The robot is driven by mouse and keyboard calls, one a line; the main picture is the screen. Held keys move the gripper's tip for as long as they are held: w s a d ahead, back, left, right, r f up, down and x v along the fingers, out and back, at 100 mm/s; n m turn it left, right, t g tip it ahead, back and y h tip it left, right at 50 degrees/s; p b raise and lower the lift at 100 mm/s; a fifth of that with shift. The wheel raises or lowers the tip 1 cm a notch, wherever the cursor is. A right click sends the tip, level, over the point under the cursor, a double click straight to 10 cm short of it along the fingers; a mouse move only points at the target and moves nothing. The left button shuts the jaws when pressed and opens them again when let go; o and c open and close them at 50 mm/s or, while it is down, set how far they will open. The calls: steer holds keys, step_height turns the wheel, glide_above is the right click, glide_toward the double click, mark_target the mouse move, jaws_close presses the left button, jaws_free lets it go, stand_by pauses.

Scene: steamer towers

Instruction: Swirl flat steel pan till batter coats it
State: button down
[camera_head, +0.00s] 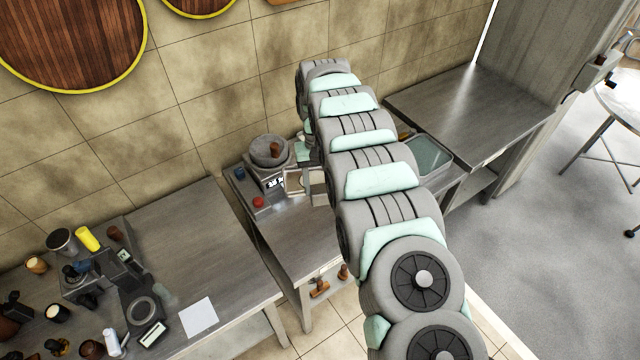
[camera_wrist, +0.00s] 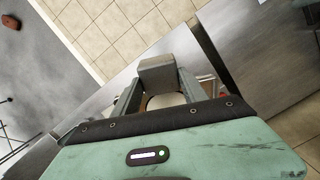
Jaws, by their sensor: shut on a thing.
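My gripper (camera_wrist: 157,72) is shut in the wrist view. A pale rounded surface (camera_wrist: 166,102) shows between its fingers, and a brown-and-light edge (camera_wrist: 207,84) shows beside them. In the head view my gripper (camera_head: 317,186) is over the middle steel table, partly hidden by my arm. Against it is a small flat framed piece with a pale inside (camera_head: 294,182), which looks like the flat steel pan. It appears roughly level, but its far side is hidden. I cannot tell how evenly the batter covers it.
A round grey vessel (camera_head: 267,151) with a brown knob stands behind, on a boxy unit. A red button (camera_head: 258,202) is at its front left. A rectangular tray (camera_head: 428,155) lies right of my arm. The left table (camera_head: 195,240) holds several small items and a white sheet (camera_head: 198,317).

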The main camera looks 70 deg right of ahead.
steer(key=shift+s+a+h+p, duration=0.1)
steer(key=shift+h+p, duration=0.3)
steer(key=shift+p, duration=0.8)
steer(key=shift+a+f+t+p, duration=0.15)
steer(key=shift+f+t+p, duration=0.15)
steer(key=shift+p, duration=0.25)
steer(key=shift+s+a+f+h+p, duration=0.2)
steer(key=shift+h+p, duration=0.2)
steer(key=shift+p, duration=0.55)
steer(key=shift+d, duration=0.15)
steer(key=shift+w+p, duration=0.1)
steer(key=shift+p, duration=0.4)
steer(key=shift+f+t+h, duration=0.1)
steer(key=shift+t+h, duration=0.2)
steer(key=shift+a+f+p, duration=0.3)
steer(key=shift+f+p, duration=0.05)
steer(key=shift+p, duration=0.15)
